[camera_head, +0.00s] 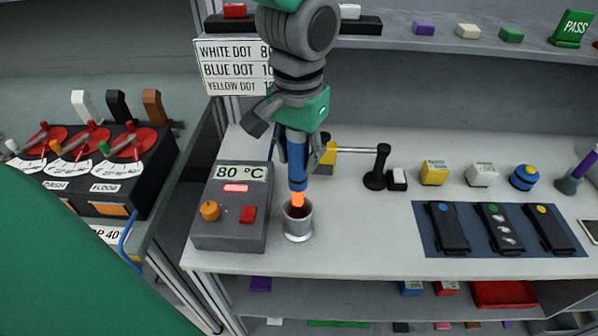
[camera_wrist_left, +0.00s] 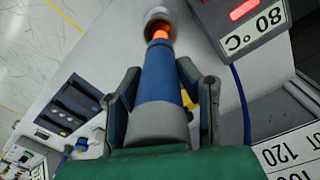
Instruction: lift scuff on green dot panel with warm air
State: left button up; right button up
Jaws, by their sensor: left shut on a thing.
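My left gripper (camera_head: 298,150) is shut on a blue hot-air tool (camera_head: 297,172), which points straight down. Its orange glowing nozzle (camera_head: 298,199) is at the mouth of a metal cup (camera_head: 298,226); I cannot tell how far inside. The tool also shows between the fingers in the left wrist view (camera_wrist_left: 158,88). A grey control box (camera_head: 229,215) beside the cup reads 80 °C and has an orange knob (camera_head: 210,211) and a red switch (camera_head: 248,215). The green dot panel (camera_head: 497,236), dark with pale marks, lies on a blue mat (camera_head: 474,244). My right gripper is out of view.
A blue dot panel (camera_head: 446,230) and a yellow dot panel (camera_head: 551,230) flank it. A dot-temperature sign (camera_head: 232,70) is partly hidden by my arm. A black post (camera_head: 377,170) and small coloured blocks stand behind. A lever console (camera_head: 110,170) is at left. Bench between cup and mat is clear.

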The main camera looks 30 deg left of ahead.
pick_arm(q)
notch_tip(320, 180, up, 2)
jog(key=shift+w+r+p, duration=0.1)
jog(key=shift+p, duration=0.3)
notch_tip(320, 180, up, 3)
jog(key=p, duration=0.3)
jog(key=shift+a+r, duration=0.1)
jog(key=shift+a, duration=0.05)
notch_tip(320, 180, up, 5)
jog(key=p, duration=0.5)
jog(key=shift+f, duration=0.2)
jog(key=shift+f, duration=0.2)
